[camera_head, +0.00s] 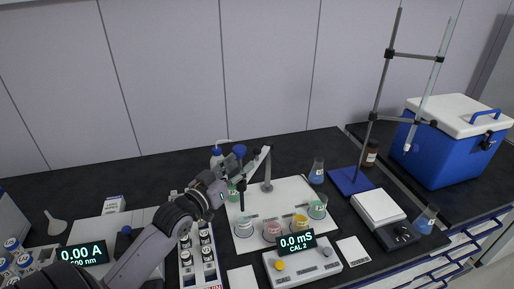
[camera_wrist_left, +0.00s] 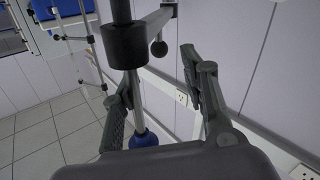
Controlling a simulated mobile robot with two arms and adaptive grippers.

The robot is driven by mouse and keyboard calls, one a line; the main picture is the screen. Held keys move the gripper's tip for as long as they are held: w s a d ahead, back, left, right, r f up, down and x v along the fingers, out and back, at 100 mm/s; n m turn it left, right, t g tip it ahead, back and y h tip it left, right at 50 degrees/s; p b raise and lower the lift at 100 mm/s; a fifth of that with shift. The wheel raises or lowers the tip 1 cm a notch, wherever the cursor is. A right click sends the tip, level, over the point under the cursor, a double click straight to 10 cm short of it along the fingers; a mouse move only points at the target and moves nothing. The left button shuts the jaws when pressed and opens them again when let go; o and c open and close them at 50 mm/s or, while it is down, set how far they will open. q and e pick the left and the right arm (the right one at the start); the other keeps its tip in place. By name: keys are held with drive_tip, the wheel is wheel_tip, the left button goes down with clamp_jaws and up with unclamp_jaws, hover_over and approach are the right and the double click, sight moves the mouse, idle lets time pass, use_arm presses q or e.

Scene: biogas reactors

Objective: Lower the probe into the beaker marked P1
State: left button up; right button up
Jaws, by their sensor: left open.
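My left gripper (camera_head: 232,172) is at the probe holder above the white tray (camera_head: 285,192). In the left wrist view its two fingers (camera_wrist_left: 160,95) are apart. A shaft with a black collar (camera_wrist_left: 126,45) and a blue end (camera_wrist_left: 143,138) shows between them; the fingers do not visibly clamp it. In the head view the blue knob (camera_head: 239,151) is beside the gripper, and the dark probe (camera_head: 241,196) hangs below, over the beakers. Several beakers stand on the tray: a pale one (camera_head: 243,228), a pink one (camera_head: 271,231), a yellow one (camera_head: 299,224) and a greenish one (camera_head: 317,210). Their marks are unreadable. My right gripper is out of view.
The probe stand's post (camera_head: 267,172) rises right of the gripper. A meter reading "0.0 mS, CAL 2" (camera_head: 297,243) is in front of the beakers. A vial rack (camera_head: 198,260) is at left. A tall clamp stand (camera_head: 378,95), a flask (camera_head: 317,171) and a blue cooler (camera_head: 445,150) are at right.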

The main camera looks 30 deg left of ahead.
sight(254, 152)
use_arm(q)
drive_tip(key=w+p, duration=0.1)
drive_tip(key=w, duration=0.7)
drive_tip(key=shift+w+d+p, duration=0.1)
drive_tip(key=shift+w+p, duration=0.2)
drive_tip(key=shift+w, duration=0.15)
drive_tip(key=shift+c, duration=0.5)
drive_tip(key=c, duration=0.8)
clamp_jaws()
